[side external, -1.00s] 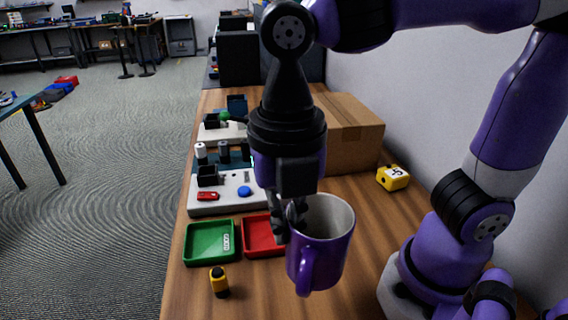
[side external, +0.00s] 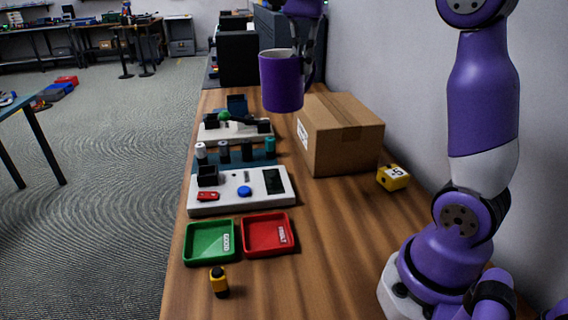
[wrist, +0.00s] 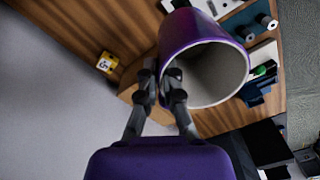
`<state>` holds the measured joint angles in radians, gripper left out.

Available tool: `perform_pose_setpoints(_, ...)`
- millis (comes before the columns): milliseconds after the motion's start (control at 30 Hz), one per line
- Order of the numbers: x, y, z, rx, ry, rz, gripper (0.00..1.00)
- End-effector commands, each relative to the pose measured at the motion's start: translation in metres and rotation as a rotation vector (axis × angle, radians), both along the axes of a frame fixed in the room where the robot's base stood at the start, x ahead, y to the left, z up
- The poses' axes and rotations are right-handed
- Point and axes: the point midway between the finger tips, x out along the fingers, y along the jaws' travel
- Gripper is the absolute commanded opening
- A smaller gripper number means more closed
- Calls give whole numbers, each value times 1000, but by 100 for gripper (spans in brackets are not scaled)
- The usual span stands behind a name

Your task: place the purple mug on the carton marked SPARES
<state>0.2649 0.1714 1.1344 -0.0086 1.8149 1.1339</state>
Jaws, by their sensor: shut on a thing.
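The purple mug (side external: 282,82) is held upright in the air in the side view, at about the height of the black boxes behind it. My gripper (side external: 305,62) is shut on the mug at its right side and is partly cut off by the top edge. In the wrist view the fingers (wrist: 162,92) pinch the mug's wall, and the mug (wrist: 190,32) shows its pale inside. The closed brown carton (side external: 345,150) stands on the table below and to the right of the mug. A white label shows on its left face, but its print is too small to read.
A yellow block (side external: 392,177) lies right of the carton. A white control box (side external: 240,192), green tray (side external: 210,243), red tray (side external: 268,235) and small yellow-black item (side external: 219,282) lie nearer. The carton's top is clear.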

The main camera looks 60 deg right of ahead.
Motion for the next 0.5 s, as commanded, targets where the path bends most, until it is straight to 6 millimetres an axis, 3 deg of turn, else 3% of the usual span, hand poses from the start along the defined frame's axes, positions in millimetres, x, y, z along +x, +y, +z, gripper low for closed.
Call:
perform_pose_setpoints(100, -5, -30, 9, 3, -9, -364, 0)
perform_pose_setpoints(200, -10, -46, 15, 5, -12, -591, 0)
perform_pose_setpoints(333, -14, -59, 18, 7, -14, -767, 0)
perform_pose_setpoints(500, -21, -81, 9, 8, -12, -836, 0)
